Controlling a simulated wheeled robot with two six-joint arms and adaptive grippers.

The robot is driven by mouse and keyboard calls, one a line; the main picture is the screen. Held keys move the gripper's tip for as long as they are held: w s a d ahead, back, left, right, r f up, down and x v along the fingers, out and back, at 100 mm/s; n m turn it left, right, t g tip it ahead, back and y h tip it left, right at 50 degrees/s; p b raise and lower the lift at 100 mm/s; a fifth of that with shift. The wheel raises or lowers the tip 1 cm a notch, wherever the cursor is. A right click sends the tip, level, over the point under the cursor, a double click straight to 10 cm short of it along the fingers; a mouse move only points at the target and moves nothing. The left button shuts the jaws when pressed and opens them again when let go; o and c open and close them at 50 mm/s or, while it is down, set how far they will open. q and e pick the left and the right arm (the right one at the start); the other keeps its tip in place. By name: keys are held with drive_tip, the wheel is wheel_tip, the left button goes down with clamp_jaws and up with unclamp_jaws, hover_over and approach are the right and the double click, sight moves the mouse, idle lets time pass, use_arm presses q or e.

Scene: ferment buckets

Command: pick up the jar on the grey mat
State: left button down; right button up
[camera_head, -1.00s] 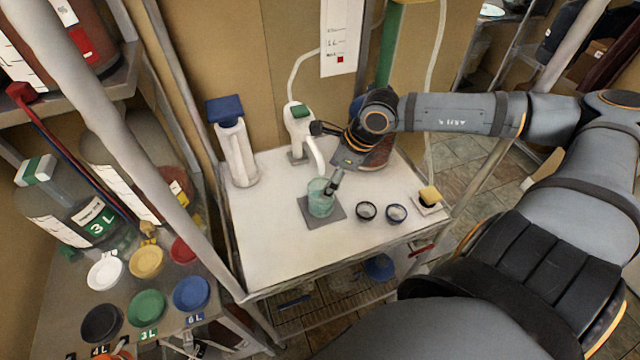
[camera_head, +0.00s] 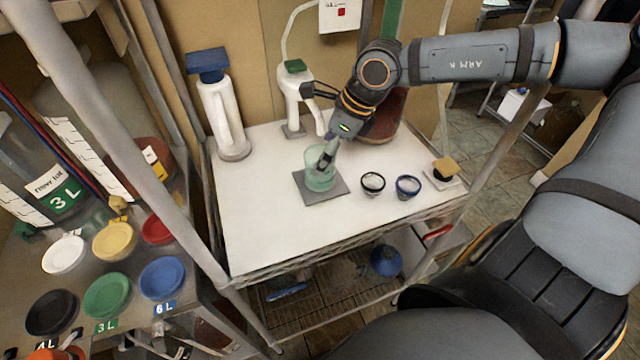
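The jar (camera_head: 318,178) is a pale green, see-through vessel. It stands upright on the grey mat (camera_head: 335,192) on the white table (camera_head: 262,232). My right gripper (camera_head: 325,160) reaches down from the upper right, with its fingertips at the jar's near right side and rim. The fingers overlap the jar in this view, and I cannot tell whether they are inside it, touching it or closed on its wall. My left gripper is not in view.
A white tap with a green top (camera_head: 295,90) stands behind the jar. A white dispenser with a blue top (camera_head: 222,115) is at the back left. Two small cups, black-rimmed (camera_head: 372,184) and blue-rimmed (camera_head: 407,187), sit right of the mat. A shelf post (camera_head: 150,130) rises at left.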

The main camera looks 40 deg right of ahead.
drive_tip(key=shift+w+a+f, duration=0.2)
drive_tip(key=shift+w+f, duration=0.05)
drive_tip(key=shift+f, duration=0.35)
drive_tip(key=c, duration=1.9)
